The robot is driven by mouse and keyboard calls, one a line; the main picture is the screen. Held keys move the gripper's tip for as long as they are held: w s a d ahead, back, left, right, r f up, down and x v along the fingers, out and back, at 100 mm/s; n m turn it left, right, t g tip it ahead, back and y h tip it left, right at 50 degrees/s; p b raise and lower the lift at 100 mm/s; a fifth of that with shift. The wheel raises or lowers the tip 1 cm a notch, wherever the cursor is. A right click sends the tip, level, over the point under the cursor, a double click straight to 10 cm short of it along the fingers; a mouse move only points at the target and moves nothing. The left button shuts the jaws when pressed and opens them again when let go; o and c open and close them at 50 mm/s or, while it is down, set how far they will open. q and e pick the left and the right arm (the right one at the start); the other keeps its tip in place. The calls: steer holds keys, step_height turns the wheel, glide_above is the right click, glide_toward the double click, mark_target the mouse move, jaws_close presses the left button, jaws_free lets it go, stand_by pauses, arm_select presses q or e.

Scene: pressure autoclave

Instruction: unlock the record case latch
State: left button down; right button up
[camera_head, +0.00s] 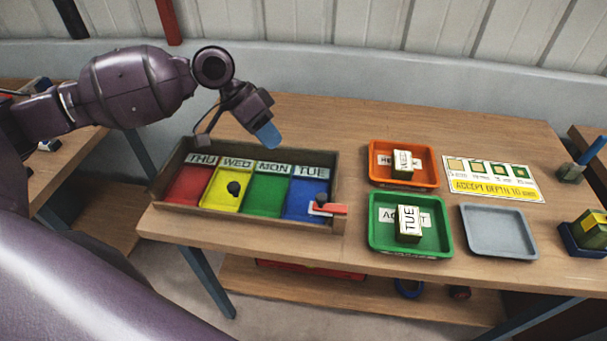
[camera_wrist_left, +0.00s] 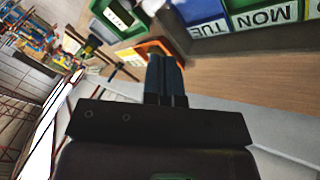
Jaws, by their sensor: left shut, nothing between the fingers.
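The record case (camera_head: 158,188) is a dark wooden box at the left of the table, with red, yellow, green and blue compartments labelled THU, WED, MON and TUE. A red latch (camera_head: 328,209) sits at its front right corner, by the blue compartment. Dark round knobs show on the yellow and blue compartments. My left gripper (camera_head: 268,135) is shut and empty, above the back edge of the case near MON and TUE. In the left wrist view its fingers (camera_wrist_left: 166,78) are together, and part of the case (camera_wrist_left: 285,38) shows upper right. My right gripper is not in view.
An orange tray (camera_head: 434,165) and a green tray (camera_head: 447,238) each hold a labelled block. A grey tray (camera_head: 498,230) is empty. A colour card (camera_head: 492,180) lies behind it. A blue-handled tool and a yellow-green block stand far right. The table (camera_head: 320,120) is clear behind the case.

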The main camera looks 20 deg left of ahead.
arm_select(q)
glide_toward(331, 204)
steer(key=w+a+f, duration=0.2)
steer(key=a+f, duration=0.1)
steer(key=shift+w+f, duration=0.1)
steer(key=shift+w, duration=0.15)
steer(key=shift+s+d+f, duration=0.1)
steer(key=shift+s+d, duration=0.2)
steer(key=shift+d, duration=0.2)
steer(key=shift+s+d, duration=0.25)
steer(key=shift+d, duration=0.2)
steer(key=shift+s+d+f, duration=0.2)
steer(key=shift+s+d, duration=0.2)
steer(key=shift+d, duration=0.3)
